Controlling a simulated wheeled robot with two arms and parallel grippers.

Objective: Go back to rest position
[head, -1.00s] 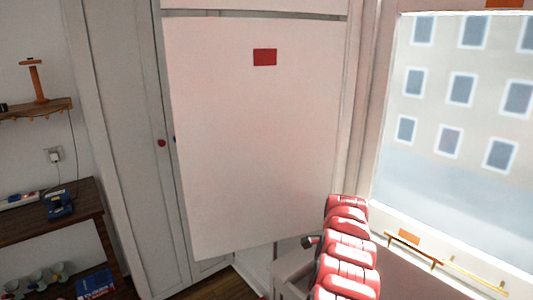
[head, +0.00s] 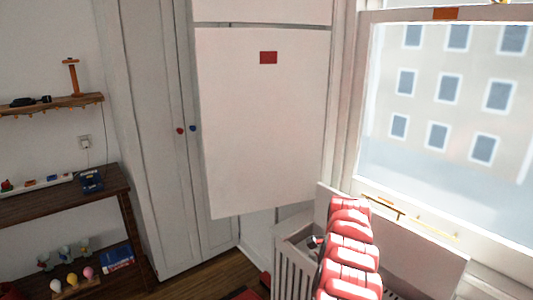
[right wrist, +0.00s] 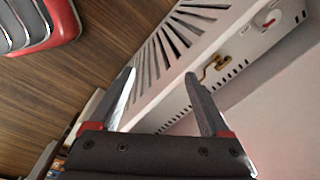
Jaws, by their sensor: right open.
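My right arm, red and segmented, rises from the bottom right of the head view, in front of a white slatted unit (head: 291,262). Its gripper is not clearly visible there. In the right wrist view my right gripper (right wrist: 160,73) is open with nothing between its two grey fingers. Its fingers point towards the white slatted unit, which also shows in that view (right wrist: 215,22), with a small brass fitting (right wrist: 216,66) just beyond the right fingertip. My left gripper is not in view.
A white cabinet (head: 155,120) and a large white panel with a red label (head: 268,57) stand ahead. A window (head: 440,110) is at right. Dark wooden shelves (head: 65,195) with small items stand at left. Wooden floor (head: 205,276) shows at the bottom.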

